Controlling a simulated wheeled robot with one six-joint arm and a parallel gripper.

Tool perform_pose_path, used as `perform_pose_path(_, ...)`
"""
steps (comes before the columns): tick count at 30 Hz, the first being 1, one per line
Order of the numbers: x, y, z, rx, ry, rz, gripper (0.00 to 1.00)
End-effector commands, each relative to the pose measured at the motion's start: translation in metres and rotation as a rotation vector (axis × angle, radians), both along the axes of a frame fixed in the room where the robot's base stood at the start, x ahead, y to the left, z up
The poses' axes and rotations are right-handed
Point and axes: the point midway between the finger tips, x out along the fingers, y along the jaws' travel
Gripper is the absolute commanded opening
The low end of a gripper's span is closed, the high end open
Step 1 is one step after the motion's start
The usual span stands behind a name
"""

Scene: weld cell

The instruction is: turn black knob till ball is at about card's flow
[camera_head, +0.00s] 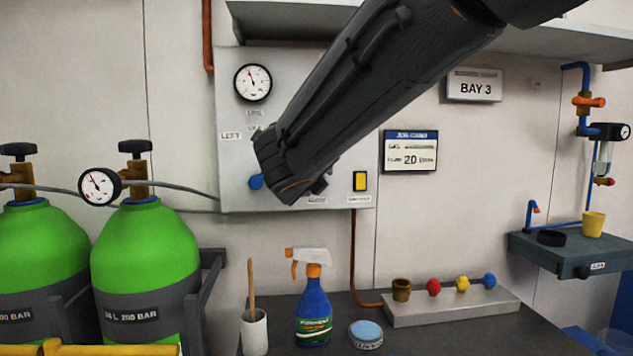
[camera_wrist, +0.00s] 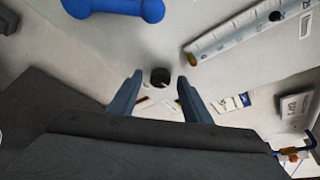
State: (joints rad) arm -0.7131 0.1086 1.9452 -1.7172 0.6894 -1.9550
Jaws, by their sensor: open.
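In the wrist view the black knob (camera_wrist: 160,77) stands out from the pale panel. My gripper (camera_wrist: 160,79) is open and empty, its two blue-grey fingers on either side of the knob in the picture; I cannot tell whether the tips reach around it. A clear flow tube with scale marks (camera_wrist: 228,37) lies at upper right; a small dark round spot (camera_wrist: 275,16) in it may be the ball, but its reading is too small to tell. The card (camera_head: 410,151) in the head view shows a flow of 20. My arm hides the tube in the head view.
A blue handle (camera_wrist: 115,8) is near the knob. The panel (camera_head: 232,170) also carries a gauge (camera_head: 253,82) and a yellow switch (camera_head: 360,181). Green cylinders (camera_head: 145,255) stand at left. A spray bottle (camera_head: 314,310) and a peg block (camera_head: 450,305) stand on the bench below.

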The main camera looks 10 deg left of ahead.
Motion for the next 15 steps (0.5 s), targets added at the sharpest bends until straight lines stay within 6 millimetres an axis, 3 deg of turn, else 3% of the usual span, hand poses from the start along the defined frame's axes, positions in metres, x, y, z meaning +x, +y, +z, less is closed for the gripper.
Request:
perform_pose_path(9,-0.047,0.0,0.014,0.001,-0.001,0.002,0.45)
perform_pose_path(15,-0.067,0.0,0.019,0.0,0.0,0.0,0.45)
